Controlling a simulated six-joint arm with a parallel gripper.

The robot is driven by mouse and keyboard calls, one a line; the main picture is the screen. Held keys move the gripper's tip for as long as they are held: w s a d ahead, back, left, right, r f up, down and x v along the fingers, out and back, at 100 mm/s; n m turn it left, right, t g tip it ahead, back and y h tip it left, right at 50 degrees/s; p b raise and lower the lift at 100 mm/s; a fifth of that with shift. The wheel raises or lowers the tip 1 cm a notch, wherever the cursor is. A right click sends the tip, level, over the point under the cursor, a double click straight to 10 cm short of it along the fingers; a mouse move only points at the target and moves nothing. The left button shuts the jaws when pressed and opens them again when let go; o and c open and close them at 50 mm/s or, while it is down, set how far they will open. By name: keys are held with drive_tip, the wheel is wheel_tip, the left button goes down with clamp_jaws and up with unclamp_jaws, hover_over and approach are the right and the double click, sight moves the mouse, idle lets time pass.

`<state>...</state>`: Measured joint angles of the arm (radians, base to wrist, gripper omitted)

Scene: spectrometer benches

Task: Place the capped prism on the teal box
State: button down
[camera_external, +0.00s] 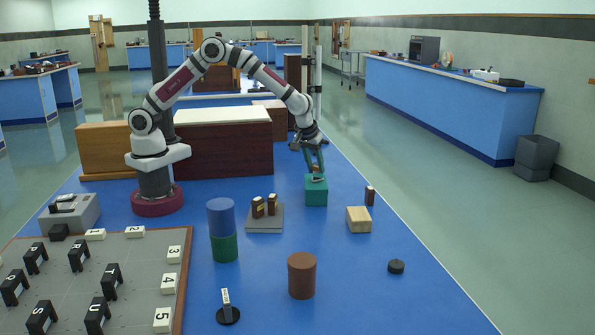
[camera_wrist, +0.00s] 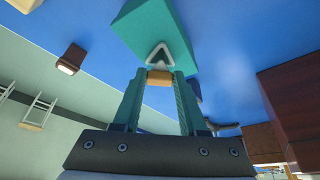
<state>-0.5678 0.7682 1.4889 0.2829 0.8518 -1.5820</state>
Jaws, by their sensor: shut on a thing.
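The teal box (camera_external: 316,193) stands on the blue bench right of centre; it also shows at the top of the wrist view (camera_wrist: 148,22). My gripper (camera_external: 316,172) points down just above the box's top. In the wrist view its two teal fingers (camera_wrist: 159,82) are shut on the capped prism (camera_wrist: 159,78), which shows a tan part between the fingertips and a pale-edged triangular end toward the box. The prism is over the box's top face, at or very near it; I cannot tell whether it touches. In the external view the prism is mostly hidden by the fingers.
A wooden block (camera_external: 358,220), a small brown block (camera_external: 370,196) and a black puck (camera_external: 396,267) lie to the right. A grey stand (camera_external: 265,224) with two brown pieces, a blue-green cylinder (camera_external: 223,235) and a brown cylinder (camera_external: 301,276) stand left and in front. Large brown cases (camera_external: 222,150) are behind.

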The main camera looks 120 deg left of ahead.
drive_tip(key=shift+f, duration=0.15)
drive_tip(key=shift+c, duration=2.2)
unclamp_jaws()
drive_tip(key=v, duration=1.3)
drive_tip(key=s+d+r+m+h, duration=0.1)
drive_tip(key=s+d+r+m, duration=0.1)
drive_tip(key=s+d+m, duration=0.4)
drive_tip(key=s+d+r+m, duration=0.2)
drive_tip(key=s+d+m, duration=0.15)
drive_tip(key=d, duration=0.55)
drive_tip(key=s+d+f+m+h, duration=0.1)
drive_tip(key=s+d+m, duration=0.4)
drive_tip(key=s+m, duration=0.2)
drive_tip(key=s+d+f+m, duration=0.2)
drive_tip(key=s+d+m, duration=0.3)
drive_tip(key=s, duration=0.5)
drive_tip(key=shift+m+h, duration=0.4)
drive_tip(key=shift+m, duration=0.65)
